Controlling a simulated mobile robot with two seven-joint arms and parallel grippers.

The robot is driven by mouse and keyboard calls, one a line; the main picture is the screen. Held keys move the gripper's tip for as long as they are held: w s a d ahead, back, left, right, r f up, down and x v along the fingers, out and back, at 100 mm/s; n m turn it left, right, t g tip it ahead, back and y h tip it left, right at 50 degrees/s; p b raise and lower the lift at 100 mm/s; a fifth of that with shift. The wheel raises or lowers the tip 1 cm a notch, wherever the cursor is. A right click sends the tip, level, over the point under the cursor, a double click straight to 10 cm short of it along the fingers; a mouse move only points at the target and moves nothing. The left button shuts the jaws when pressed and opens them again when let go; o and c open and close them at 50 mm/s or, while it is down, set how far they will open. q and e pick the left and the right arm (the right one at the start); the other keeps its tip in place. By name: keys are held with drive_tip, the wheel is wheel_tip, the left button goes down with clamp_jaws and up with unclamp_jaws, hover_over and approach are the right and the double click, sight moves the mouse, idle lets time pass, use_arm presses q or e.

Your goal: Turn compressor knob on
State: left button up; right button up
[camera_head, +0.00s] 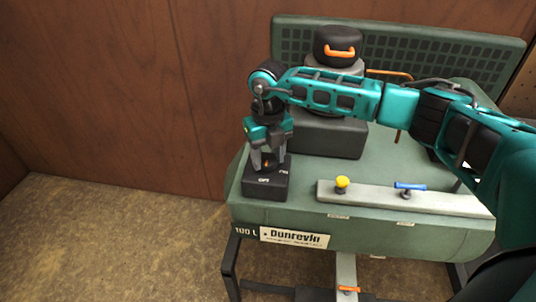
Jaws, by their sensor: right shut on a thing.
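The compressor (300,232) is a green tank with a label on its front. A small black box (265,185) stands on its left front end, with white lettering and a small orange knob (266,162) on top. My right gripper (268,163) reaches in from the right and points down over the box. Its fingers are closed around the knob and hide much of it. I cannot tell from here which way the knob is turned. My left gripper is not in view.
A grey bar (450,203) with a yellow knob (342,183) and a blue lever (410,187) lies along the front top. A black motor block (330,138) stands behind. A perforated green panel (450,55) and a wooden wall (100,90) are at the back. Floor at the left is clear.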

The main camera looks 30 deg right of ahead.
drive_tip(key=n+b, duration=0.2)
drive_tip(key=n, duration=0.2)
drive_tip(key=shift+d+n, duration=0.1)
drive_tip(key=shift+n, duration=0.3)
drive_tip(key=n+b, duration=0.1)
drive_tip(key=n, duration=0.3)
drive_tip(key=shift+w+n+b, duration=0.1)
drive_tip(key=shift+n+b, duration=0.2)
drive_tip(key=shift+b, duration=0.05)
drive_tip(key=n+b, duration=0.1)
drive_tip(key=n, duration=0.2)
drive_tip(key=shift+d+n, duration=0.1)
drive_tip(key=shift+n, duration=0.2)
drive_tip(key=n+b, duration=0.1)
drive_tip(key=n, duration=0.2)
drive_tip(key=shift+w+n, duration=0.1)
drive_tip(key=shift+n, duration=0.9)
drive_tip(key=shift+b, duration=0.3)
drive_tip(key=o, duration=1)
